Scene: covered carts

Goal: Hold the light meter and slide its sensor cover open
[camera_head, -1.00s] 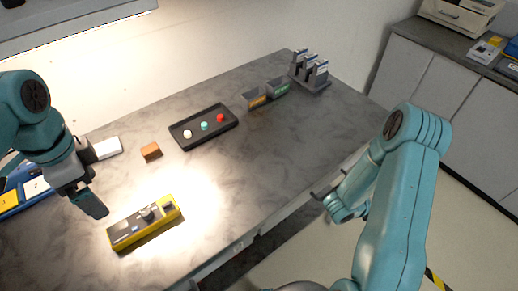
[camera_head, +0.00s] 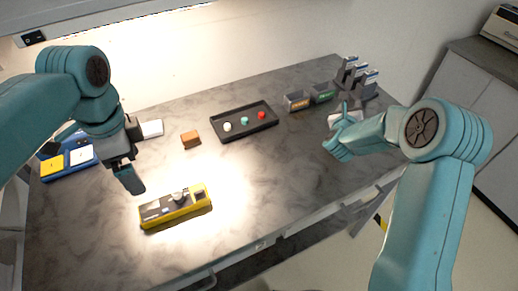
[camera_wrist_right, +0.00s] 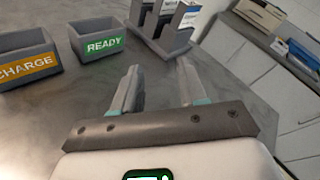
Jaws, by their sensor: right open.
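The light meter, a yellow device with a dark grey face and a round knob (camera_head: 160,209), lies on the table at the front left in the head view. I cannot make out its sensor cover clearly. My left gripper (camera_head: 132,182) points down just above and behind the meter's left end, apart from it; its fingers overlap, so its opening is unclear. My right gripper (camera_head: 350,104) is over the table's right part, far from the meter. In the right wrist view its two fingers (camera_wrist_right: 158,92) stand apart with nothing between them.
A black tray (camera_head: 222,134) with white, green and red buttons, a brown block (camera_head: 190,138), and charge (camera_head: 297,101) and ready (camera_head: 322,93) bins stand behind. A slotted rack (camera_wrist_right: 165,40) is beyond the right gripper. The table middle is clear.

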